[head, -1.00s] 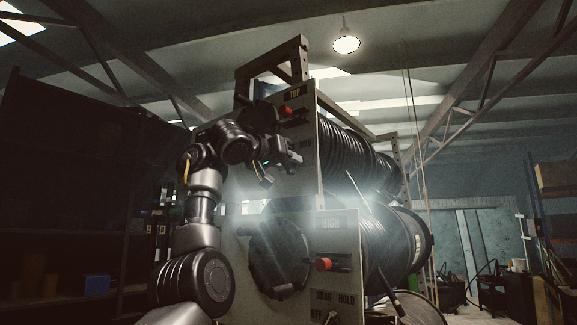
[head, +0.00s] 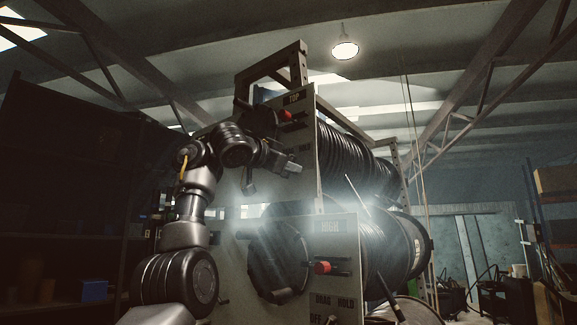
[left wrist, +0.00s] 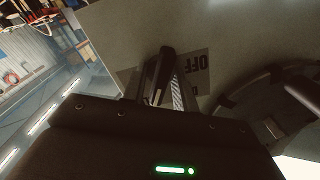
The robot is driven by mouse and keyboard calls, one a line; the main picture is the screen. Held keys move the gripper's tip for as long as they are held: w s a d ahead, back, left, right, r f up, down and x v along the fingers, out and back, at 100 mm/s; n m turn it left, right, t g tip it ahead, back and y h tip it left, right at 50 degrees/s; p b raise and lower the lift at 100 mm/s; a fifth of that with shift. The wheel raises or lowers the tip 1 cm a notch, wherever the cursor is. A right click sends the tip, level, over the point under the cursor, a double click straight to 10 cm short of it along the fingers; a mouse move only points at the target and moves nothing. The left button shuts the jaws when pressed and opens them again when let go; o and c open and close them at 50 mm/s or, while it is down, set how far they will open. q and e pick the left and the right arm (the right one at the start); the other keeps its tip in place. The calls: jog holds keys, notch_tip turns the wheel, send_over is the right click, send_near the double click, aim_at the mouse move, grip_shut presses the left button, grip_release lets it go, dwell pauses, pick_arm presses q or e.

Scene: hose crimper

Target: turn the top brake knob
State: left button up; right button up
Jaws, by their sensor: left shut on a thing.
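The top brake knob (left wrist: 160,68) is a dark narrow handle on the grey panel in the left wrist view, beside an upside-down OFF label (left wrist: 199,70). My left gripper (left wrist: 163,88) is shut on it, with a finger on either side. In the head view my left gripper (head: 288,166) is at the right edge of the upper panel (head: 302,125), below the TOP label (head: 294,98), and hides the knob there. My right gripper is not in view.
A red handle (head: 285,115) sits just above my left gripper. Another red handle (head: 323,267) is on the lower panel (head: 341,246). Hose reels (head: 355,160) fill the rack behind the panels. Dark shelving (head: 75,190) stands at the left.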

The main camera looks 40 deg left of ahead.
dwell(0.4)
pick_arm(q)
jog(key=o, duration=0.6)
jog(key=shift+s, duration=0.1)
jog(key=s+b, duration=0.6)
jog(key=s, duration=0.4)
jog(key=shift+s+d, duration=0.1)
jog(key=shift+s, duration=0.25)
